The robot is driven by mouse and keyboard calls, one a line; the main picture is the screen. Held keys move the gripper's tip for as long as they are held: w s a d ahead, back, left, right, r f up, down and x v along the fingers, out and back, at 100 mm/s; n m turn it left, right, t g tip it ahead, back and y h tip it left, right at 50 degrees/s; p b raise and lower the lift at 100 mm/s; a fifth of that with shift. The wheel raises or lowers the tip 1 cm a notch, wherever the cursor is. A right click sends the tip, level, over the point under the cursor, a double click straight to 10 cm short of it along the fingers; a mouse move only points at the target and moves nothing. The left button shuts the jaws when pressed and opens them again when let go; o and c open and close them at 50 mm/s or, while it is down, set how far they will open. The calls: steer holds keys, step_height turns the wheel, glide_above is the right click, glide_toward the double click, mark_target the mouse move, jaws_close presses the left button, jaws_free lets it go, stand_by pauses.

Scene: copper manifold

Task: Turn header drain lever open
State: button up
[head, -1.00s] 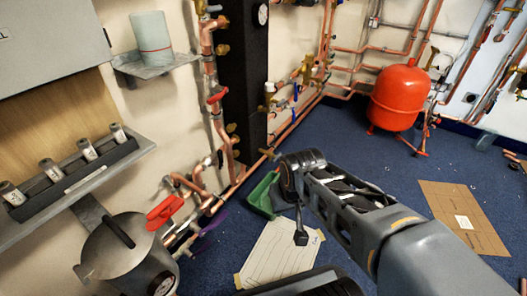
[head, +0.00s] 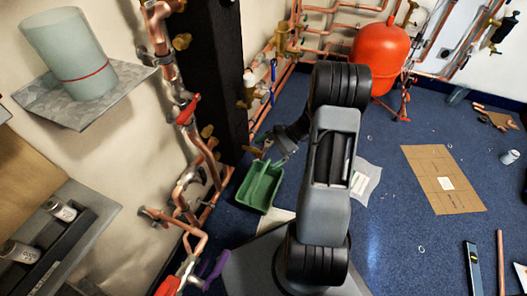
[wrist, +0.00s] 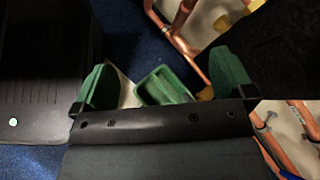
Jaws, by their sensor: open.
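My gripper (head: 272,142) is partly hidden behind my own arm in the head view, above and behind a green tray. In the wrist view its green fingers (wrist: 165,68) are spread wide with nothing between them. The green tray (head: 260,186) lies on the floor by the pipes; it shows beyond the fingers in the wrist view (wrist: 165,86). I cannot tell which lever is the header drain lever. Visible handles are a red one (head: 187,110) on the upright copper pipe, a purple one (head: 215,266) and a large red one (head: 172,284) at lower left, and a blue one (head: 272,72).
Copper pipes (head: 158,45) run along the left wall and beside a dark column (head: 216,70). A shelf (head: 75,108) with a pale cylinder (head: 72,55) juts out at left. A red tank (head: 379,58) stands at the back. Open blue floor lies at right around flat cardboard (head: 442,178).

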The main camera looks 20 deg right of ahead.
steer(key=w+d+f+m+t+y+p, duration=0.1)
steer(key=d+f+m+t+y, duration=0.1)
steer(key=d+f+m+t, duration=0.5)
steer(key=m+t+h, duration=0.2)
steer(key=m+t, duration=0.3)
steer(key=m, duration=0.1)
glide_toward(264, 153)
steer(key=x, duration=0.3)
steer(key=b+x, duration=0.1)
steer(key=x, duration=0.2)
steer(key=b+x, duration=0.1)
steer(key=x, duration=0.3)
steer(key=shift+w+f, duration=0.1)
steer(key=shift+f, duration=0.25)
steer(key=shift+c, duration=0.2)
steer(key=c, duration=0.9)
